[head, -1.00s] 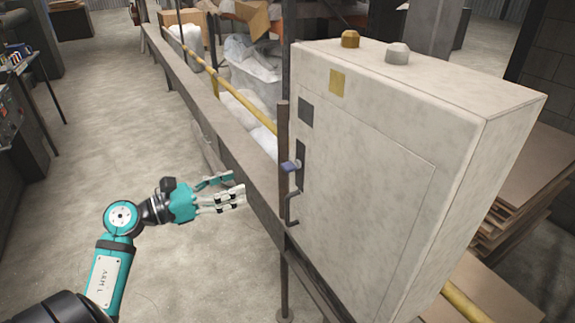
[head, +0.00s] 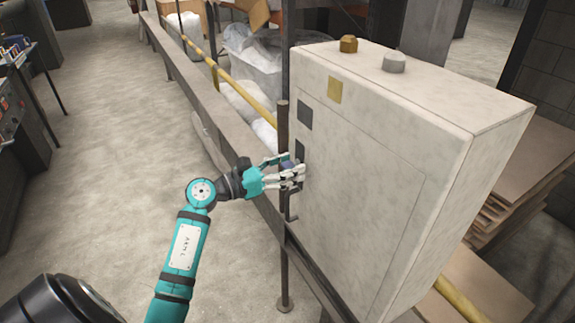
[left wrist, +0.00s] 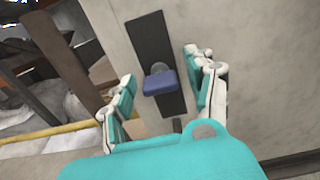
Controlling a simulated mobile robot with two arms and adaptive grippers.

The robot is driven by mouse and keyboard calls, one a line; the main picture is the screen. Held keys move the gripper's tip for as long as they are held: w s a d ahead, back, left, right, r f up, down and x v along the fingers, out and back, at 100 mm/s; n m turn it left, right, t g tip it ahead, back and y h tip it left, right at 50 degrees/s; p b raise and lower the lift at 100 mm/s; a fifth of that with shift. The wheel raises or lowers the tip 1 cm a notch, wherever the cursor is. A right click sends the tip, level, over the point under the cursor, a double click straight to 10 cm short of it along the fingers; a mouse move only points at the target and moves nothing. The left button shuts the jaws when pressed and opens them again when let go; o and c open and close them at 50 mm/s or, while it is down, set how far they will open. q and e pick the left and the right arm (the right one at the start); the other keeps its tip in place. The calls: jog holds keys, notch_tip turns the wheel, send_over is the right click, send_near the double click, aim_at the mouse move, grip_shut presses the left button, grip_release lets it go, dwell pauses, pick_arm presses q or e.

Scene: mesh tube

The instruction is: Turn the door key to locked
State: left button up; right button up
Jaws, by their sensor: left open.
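The door key has a blue head (left wrist: 159,83) and sits on a dark lock plate (left wrist: 152,50) on the cabinet door. In the left wrist view the key lies between the spread fingers of my left gripper (left wrist: 163,95), with a gap on both sides. In the head view my left gripper (head: 291,172) is at the cabinet's lock and partly covers the key (head: 287,165). The gripper is open. The grey cabinet (head: 375,160) has a dark door handle (head: 289,208) below the lock. My right gripper is not in view.
A brown post (head: 283,125) stands close to the left of the lock. A long rail (head: 205,105) and a yellow pipe (head: 245,92) run behind it. Cardboard sheets (head: 520,190) are stacked right of the cabinet.

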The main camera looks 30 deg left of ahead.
pick_arm(q)
grip_shut()
